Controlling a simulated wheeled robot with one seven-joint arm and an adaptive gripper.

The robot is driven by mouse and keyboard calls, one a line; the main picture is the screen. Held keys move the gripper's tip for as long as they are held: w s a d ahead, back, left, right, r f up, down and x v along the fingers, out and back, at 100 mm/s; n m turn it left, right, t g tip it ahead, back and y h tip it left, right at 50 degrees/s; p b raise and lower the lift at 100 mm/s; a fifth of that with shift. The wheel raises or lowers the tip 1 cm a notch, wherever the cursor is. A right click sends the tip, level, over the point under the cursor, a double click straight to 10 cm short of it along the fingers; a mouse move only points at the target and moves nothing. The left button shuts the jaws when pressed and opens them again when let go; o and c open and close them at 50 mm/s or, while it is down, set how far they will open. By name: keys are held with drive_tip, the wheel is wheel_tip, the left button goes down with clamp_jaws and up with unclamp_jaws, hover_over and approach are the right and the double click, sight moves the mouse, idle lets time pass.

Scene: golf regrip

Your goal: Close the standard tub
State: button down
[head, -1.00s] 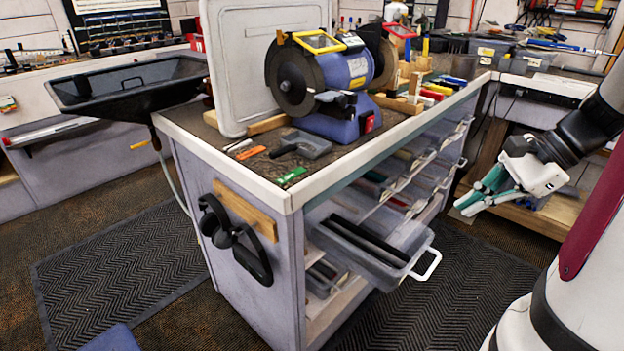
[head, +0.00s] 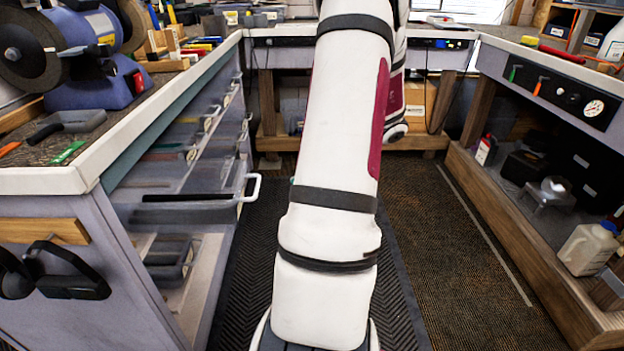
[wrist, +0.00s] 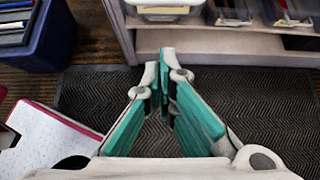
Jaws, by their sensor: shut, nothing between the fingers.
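The standard tub is probably the grey translucent tub (head: 185,212) that sticks out of the bench's side in the head view. Its white loop handle (head: 251,188) faces the aisle, to the left of my arm. A clear tub front (wrist: 165,10) shows at the top edge of the wrist view; I cannot tell whether it is the same tub. My gripper (wrist: 166,78) is shut and empty above the dark mat, with teal finger pads, apart from the tubs. My gripper is out of sight in the head view.
The bench (head: 60,180) carries a blue grinder (head: 90,75) and has headphones (head: 60,272) hung on its end. A ridged mat (head: 243,285) covers the aisle. A wooden shelf unit (head: 520,215) stands at the right. A blue bin (wrist: 38,35) is at the wrist view's upper left.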

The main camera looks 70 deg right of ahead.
drive_tip(key=w+a+f+b, duration=0.1)
drive_tip(key=w+a+b, duration=0.1)
drive_tip(key=w, duration=0.4)
drive_tip(key=shift+w+a+f, duration=0.2)
drive_tip(key=shift+a+f, duration=0.1)
drive_tip(key=shift+f, duration=0.05)
drive_tip(key=shift+w, duration=0.1)
drive_tip(key=p, duration=0.1)
hover_over(192, 198)
drive_tip(key=s+a, duration=0.1)
drive_tip(key=a, duration=0.2)
drive_tip(key=shift+s, duration=0.1)
drive_tip(key=shift+r, duration=0.1)
